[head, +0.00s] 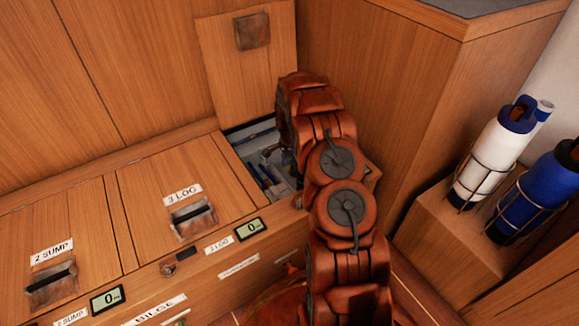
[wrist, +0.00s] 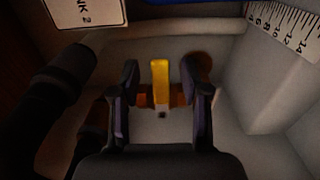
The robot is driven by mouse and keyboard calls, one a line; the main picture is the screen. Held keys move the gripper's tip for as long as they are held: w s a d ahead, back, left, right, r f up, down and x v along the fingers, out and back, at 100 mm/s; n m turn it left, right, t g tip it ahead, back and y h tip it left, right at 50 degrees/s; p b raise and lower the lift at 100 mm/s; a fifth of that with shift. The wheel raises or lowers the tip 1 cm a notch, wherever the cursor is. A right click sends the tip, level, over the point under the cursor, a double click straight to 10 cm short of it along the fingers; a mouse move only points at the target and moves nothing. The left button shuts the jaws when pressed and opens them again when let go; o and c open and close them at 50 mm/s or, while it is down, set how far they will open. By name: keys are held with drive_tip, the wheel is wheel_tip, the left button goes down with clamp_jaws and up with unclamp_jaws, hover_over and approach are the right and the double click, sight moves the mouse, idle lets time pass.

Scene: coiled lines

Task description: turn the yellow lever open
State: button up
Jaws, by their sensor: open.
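The yellow lever (wrist: 160,82) stands upright in the middle of the wrist view. My gripper (wrist: 160,85) is open, with one dark finger on each side of the lever. Small gaps show between the fingers and the lever, so it is not clamped. An orange-brown part shows behind the lever at both sides. In the head view my arm reaches into the open compartment (head: 258,140) at the back. The arm hides the lever and most of my gripper there.
A dark hose or pipe (wrist: 60,75) runs at the left of the wrist view. A ruler scale (wrist: 290,25) is at upper right. A wooden lid (head: 232,85) leans at the compartment's back. Bottles in wire holders (head: 490,155) stand at right.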

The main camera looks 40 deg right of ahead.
clamp_jaws()
idle(0.3)
idle(0.3)
